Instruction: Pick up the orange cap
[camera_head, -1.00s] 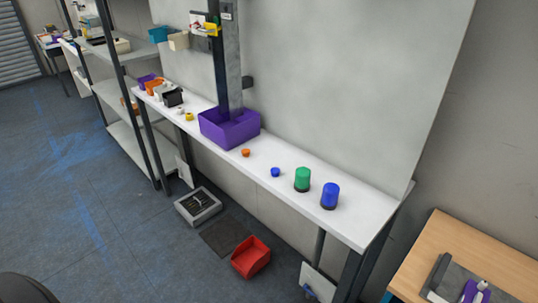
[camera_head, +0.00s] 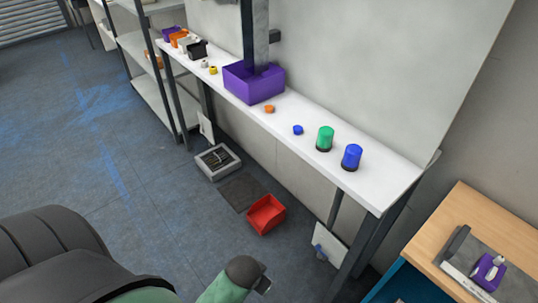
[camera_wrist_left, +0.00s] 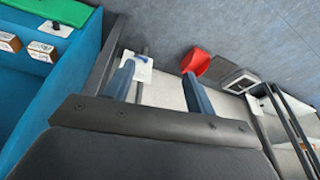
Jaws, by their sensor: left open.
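The orange cap (camera_head: 269,109) is a small round piece lying on the long white bench (camera_head: 300,147), to the right of the purple bin (camera_head: 250,85) and left of a small blue cap (camera_head: 297,130). My left gripper (camera_wrist_left: 160,86) shows in the left wrist view with its two fingers spread and nothing between them. It is well away from the orange cap, which I do not see in that view. In the head view my left arm comes in at the bottom; the gripper's fingers are not clear there. My right gripper is not in view.
A green beacon (camera_head: 325,139) and a blue beacon (camera_head: 352,157) stand near the bench's right end. A red bin (camera_head: 266,214) and a grey tray (camera_head: 217,161) lie on the floor. A wooden table (camera_head: 465,235) stands at right.

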